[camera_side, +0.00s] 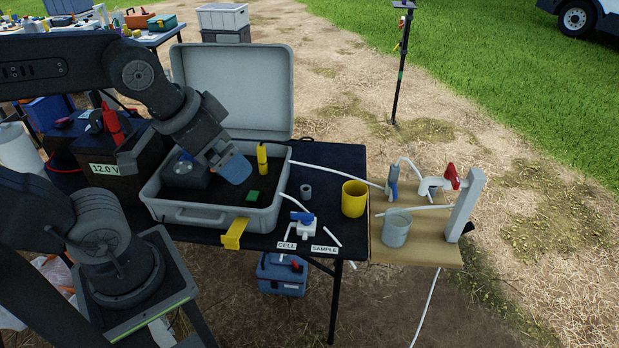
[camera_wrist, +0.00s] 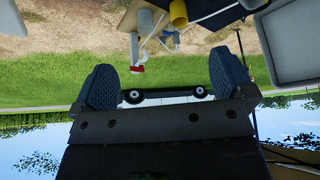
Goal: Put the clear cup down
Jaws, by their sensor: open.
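The clear cup (camera_side: 397,231) looks greyish and see-through. It stands upright on the wooden board (camera_side: 415,252) at the right end of the table, below the white spout. It also shows small at the top of the wrist view (camera_wrist: 146,19). My gripper (camera_side: 238,170) is above the open grey case, well to the left of the cup and apart from it. In the wrist view its two blue pads (camera_wrist: 162,88) stand wide apart with nothing between them.
The open grey case (camera_side: 205,216) holds a yellow cylinder (camera_side: 262,158) and a green block (camera_side: 252,196). A white post with a red-handled tap (camera_side: 452,177) rises beside the cup.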

